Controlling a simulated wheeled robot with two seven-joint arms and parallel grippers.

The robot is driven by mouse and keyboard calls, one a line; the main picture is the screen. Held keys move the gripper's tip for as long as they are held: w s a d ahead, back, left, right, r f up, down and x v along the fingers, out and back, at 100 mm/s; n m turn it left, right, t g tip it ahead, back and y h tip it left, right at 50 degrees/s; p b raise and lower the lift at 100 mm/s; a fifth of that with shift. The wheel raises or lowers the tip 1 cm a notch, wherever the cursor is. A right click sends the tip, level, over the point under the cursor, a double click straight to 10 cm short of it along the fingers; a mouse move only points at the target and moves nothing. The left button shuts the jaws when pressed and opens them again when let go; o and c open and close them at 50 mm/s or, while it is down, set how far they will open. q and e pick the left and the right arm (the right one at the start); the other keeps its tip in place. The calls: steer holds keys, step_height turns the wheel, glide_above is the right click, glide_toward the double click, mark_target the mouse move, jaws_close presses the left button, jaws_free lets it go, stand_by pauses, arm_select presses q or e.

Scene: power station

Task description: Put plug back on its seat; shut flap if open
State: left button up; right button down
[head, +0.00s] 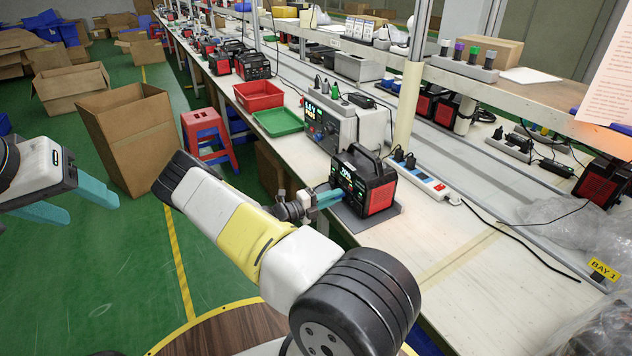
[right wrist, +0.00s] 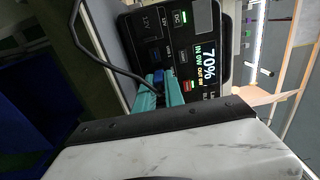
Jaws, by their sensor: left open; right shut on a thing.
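The power station (head: 372,188) is a black box with red sides and a top handle, standing on the bench. Its front panel (right wrist: 205,35) fills the top of the right wrist view, with a lit display reading 70%. My right gripper (head: 335,196) is close in front of this panel. Its teal fingers, also in the right wrist view (right wrist: 160,92), are shut on a small dark plug (right wrist: 158,78), mostly hidden between them. I cannot tell whether the plug touches the panel. No open flap is clearly visible. My left gripper (head: 76,202) is open and empty, above the floor.
A grey bench instrument (head: 338,125) stands behind the power station. A white power strip (head: 425,178) lies to its right. A green tray (head: 278,122) and red tray (head: 258,96) sit further back.

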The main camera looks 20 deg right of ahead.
steer(key=shift+a, duration=0.25)
steer(key=shift+s+a, duration=0.2)
steer(key=shift+a, duration=1.6)
